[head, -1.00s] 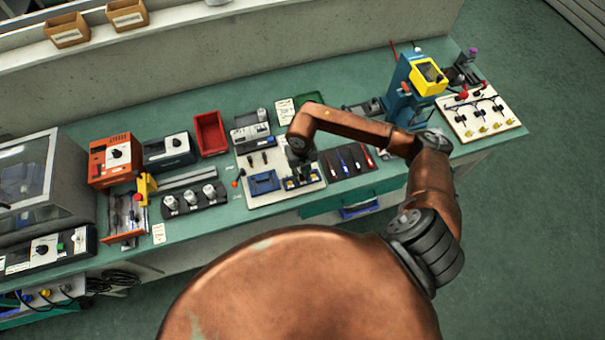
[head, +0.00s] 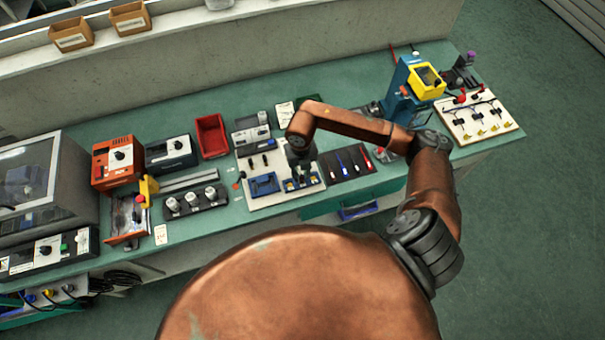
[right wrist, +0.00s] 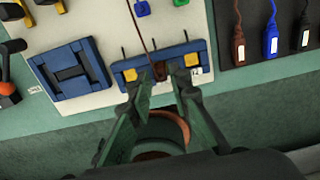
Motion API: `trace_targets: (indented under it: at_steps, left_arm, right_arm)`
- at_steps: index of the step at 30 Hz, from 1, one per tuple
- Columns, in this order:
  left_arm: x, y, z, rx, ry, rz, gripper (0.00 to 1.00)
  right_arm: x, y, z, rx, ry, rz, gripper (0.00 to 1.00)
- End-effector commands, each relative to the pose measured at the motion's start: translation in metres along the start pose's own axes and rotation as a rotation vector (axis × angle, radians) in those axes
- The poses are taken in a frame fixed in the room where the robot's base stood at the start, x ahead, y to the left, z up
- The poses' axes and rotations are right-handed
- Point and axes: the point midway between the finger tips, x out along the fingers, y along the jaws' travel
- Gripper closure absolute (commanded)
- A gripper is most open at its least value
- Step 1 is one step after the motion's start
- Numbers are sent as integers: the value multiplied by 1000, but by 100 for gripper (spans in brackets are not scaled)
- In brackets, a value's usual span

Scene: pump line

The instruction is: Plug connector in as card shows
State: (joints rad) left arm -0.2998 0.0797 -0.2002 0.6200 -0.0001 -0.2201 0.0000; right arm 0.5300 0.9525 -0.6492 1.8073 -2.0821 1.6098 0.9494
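My right gripper (right wrist: 159,84) hangs over the front of a pale board, at a blue holder (right wrist: 200,50) with two yellow blocks. Its fingers are apart. A brown connector (right wrist: 160,71) with a thin cable running up is between the fingertips, with gaps beside it; I cannot tell whether it is seated in the holder. In the head view the right gripper (head: 299,172) hides part of the board (head: 262,202). A dark mat (head: 337,174) to the right holds several coloured connectors; brown (right wrist: 238,45), blue (right wrist: 271,40) and black (right wrist: 303,38) show. A white card (head: 285,113) stands behind the board, its print unreadable. My left gripper is out of view.
A second blue frame (right wrist: 70,70) sits left of the holder. A grey device (head: 250,135) and a red bin (head: 211,136) stand behind. A blue press (head: 402,100) stands to the right. The strip of bench behind the devices is clear.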

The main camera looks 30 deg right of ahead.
Motion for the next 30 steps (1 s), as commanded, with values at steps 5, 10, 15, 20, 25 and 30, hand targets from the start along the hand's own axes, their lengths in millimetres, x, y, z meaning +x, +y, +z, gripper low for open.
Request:
trace_targets:
  at_steps: [5,10,15,20,25,30]
  left_arm:
    - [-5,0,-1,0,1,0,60]
    - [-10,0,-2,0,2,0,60]
    - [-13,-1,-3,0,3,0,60]
    - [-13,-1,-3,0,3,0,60]
    - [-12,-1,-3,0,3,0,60]
    - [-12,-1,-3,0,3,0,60]
  right_arm:
    - [-8,0,0,0,-1,0,82]
    - [-15,0,0,0,-1,0,82]
    - [-20,0,0,0,0,0,82]
    - [-20,0,0,0,0,0,82]
    - [-20,0,0,0,0,0,77]
    - [-20,0,0,0,0,0,65]
